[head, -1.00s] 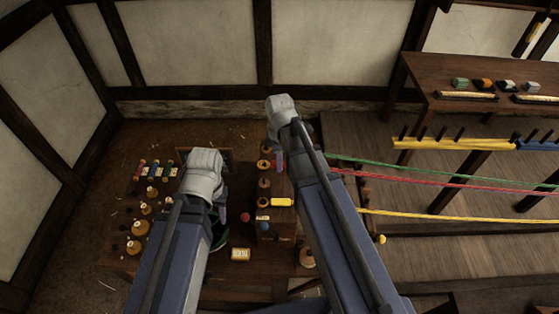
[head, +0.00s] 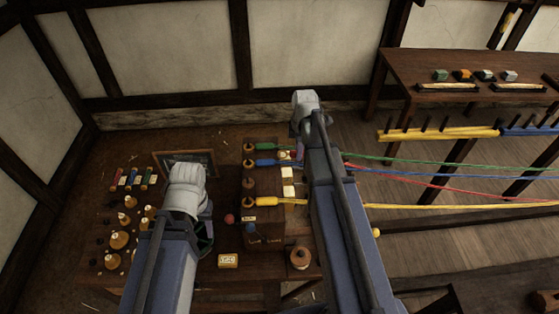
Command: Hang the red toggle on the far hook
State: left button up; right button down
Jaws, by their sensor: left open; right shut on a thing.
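My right gripper (head: 298,135) is over the right side of the dark hook stand (head: 262,222), its fingers mostly hidden by its own wrist. A small pinkish-red piece, apparently the red toggle (head: 300,150), shows just below it. The red rope (head: 405,178) runs right from behind my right arm. Green (head: 266,146), blue (head: 266,162) and yellow (head: 266,202) toggles lie on the stand at its round pegs. A brown peg (head: 249,183) between blue and yellow has no toggle on it. I cannot tell which hook is the far one. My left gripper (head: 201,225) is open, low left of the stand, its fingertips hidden.
Several wooden bobbins (head: 119,240) and colored spools (head: 133,179) stand on the table at left. A red ball (head: 229,219) and a small box (head: 228,261) lie near my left gripper. Green, blue and yellow ropes stretch right toward a rack (head: 425,134) with pegs.

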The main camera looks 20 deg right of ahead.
jog(key=d+f+b, duration=0.3)
jog(key=d+f, duration=0.1)
jog(key=d, duration=0.6)
jog(key=shift+w+d+f+t, duration=0.15)
jog(key=shift+w+d+t, duration=0.25)
jog(key=shift+f+b, duration=0.15)
jog(key=shift+b, duration=0.25)
notch_tip(320, 180, down, 6)
jog(key=b, duration=0.6)
jog(key=shift+f, duration=0.15)
jog(key=shift+f+b, duration=0.2)
jog(key=shift+b, duration=0.15)
jog(key=c, duration=0.5)
grip_release()
jog(key=shift+c, duration=0.2)
jog(key=shift+r, duration=0.1)
